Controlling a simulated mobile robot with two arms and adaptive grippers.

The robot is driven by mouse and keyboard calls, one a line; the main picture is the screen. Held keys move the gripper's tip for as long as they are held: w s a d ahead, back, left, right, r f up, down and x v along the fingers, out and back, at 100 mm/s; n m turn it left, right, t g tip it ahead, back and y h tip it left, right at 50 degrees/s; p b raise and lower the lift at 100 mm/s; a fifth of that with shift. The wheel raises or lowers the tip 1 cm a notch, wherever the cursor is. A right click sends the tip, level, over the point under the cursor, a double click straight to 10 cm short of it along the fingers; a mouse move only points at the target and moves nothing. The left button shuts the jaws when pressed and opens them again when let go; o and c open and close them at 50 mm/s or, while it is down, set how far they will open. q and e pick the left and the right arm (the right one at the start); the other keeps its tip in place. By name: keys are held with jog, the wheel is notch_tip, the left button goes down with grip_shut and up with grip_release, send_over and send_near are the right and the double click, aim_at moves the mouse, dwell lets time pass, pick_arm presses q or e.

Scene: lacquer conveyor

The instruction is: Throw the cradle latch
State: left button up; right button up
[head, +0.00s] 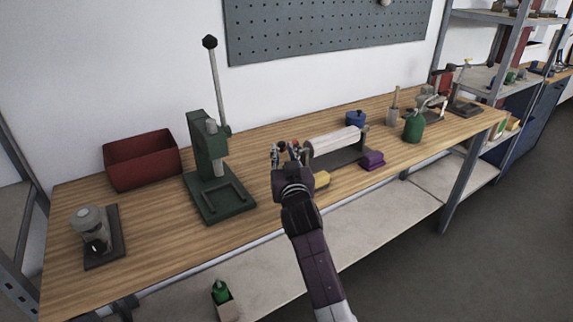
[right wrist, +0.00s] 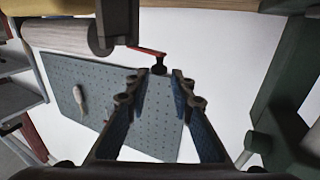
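The cradle (head: 345,157) stands on the bench with a pale roller (head: 336,141) lying in it. The roller also shows at the upper left of the right wrist view (right wrist: 62,37). A red latch lever (right wrist: 147,51) with a dark knob (right wrist: 159,69) sticks out from the cradle's end. My right gripper (head: 290,152) is at the cradle's left end and hides part of it. In the right wrist view its fingers (right wrist: 155,78) are apart, with the knob seen between or just beyond the tips; contact cannot be told. My left gripper is not in view.
A green arbor press (head: 205,150) stands left of the cradle, with a red bin (head: 141,160) behind.

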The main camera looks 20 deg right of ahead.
jog(key=v, duration=0.7)
jog(key=shift+s, duration=0.2)
jog(key=shift+a, duration=0.1)
